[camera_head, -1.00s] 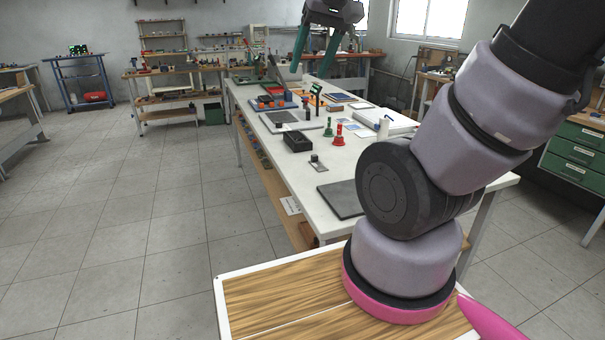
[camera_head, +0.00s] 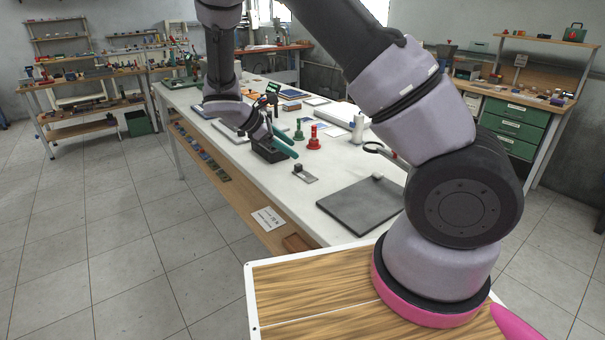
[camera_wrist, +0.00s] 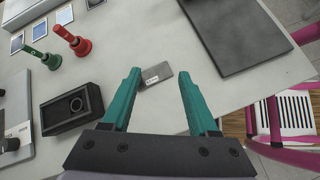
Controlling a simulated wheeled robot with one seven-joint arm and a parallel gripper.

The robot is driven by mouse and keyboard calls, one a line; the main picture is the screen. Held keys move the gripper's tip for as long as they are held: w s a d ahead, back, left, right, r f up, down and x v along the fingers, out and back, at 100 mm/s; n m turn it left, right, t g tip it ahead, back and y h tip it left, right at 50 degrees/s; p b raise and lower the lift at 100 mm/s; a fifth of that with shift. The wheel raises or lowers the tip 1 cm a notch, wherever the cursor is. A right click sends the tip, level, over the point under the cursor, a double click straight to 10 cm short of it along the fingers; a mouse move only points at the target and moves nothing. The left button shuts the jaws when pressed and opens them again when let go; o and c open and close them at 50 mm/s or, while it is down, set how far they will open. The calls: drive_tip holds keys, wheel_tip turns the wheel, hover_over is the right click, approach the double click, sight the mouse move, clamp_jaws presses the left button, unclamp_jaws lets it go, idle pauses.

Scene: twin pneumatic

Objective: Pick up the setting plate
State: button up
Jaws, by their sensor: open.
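The setting plate appears to be the small grey labelled plate (camera_head: 305,174) lying on the white table. A small dark block or knob shows at its edge in the head view. In the wrist view the plate (camera_wrist: 157,74) lies flat, framed by the two fingertips. My gripper (camera_head: 296,148) has teal fingers, open and empty. In the wrist view my gripper (camera_wrist: 160,76) points toward the plate with one finger on either side in the picture. In the head view it hangs beyond and left of the plate, apart from it.
A black box (camera_wrist: 72,108) with a round opening stands left of the plate. Red (camera_head: 314,138) and green (camera_head: 298,131) handled tools stand behind it. A large dark slab (camera_head: 362,204) lies to the right. The white table (camera_head: 270,200) is bare around the plate.

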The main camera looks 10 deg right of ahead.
sight(295, 166)
drive_tip(key=w+a+f+n+t+h, duration=0.1)
drive_tip(key=f+n, duration=0.1)
drive_tip(key=a+f+n+t+h, duration=0.1)
drive_tip(key=a+f+n, duration=0.1)
drive_tip(key=w+a+f+n+t+h, duration=0.1)
drive_tip(key=f+n, duration=0.1)
drive_tip(key=shift+w+a+f+t, duration=0.3)
drive_tip(key=shift+a+t, duration=0.05)
drive_tip(key=shift+t, duration=0.05)
drive_tip(key=shift+w+d+f, duration=0.2)
drive_tip(key=shift+d, duration=0.05)
drive_tip(key=x, duration=1)
drive_tip(key=shift+a+f, duration=0.1)
drive_tip(key=shift+f, duration=0.05)
clamp_jaws()
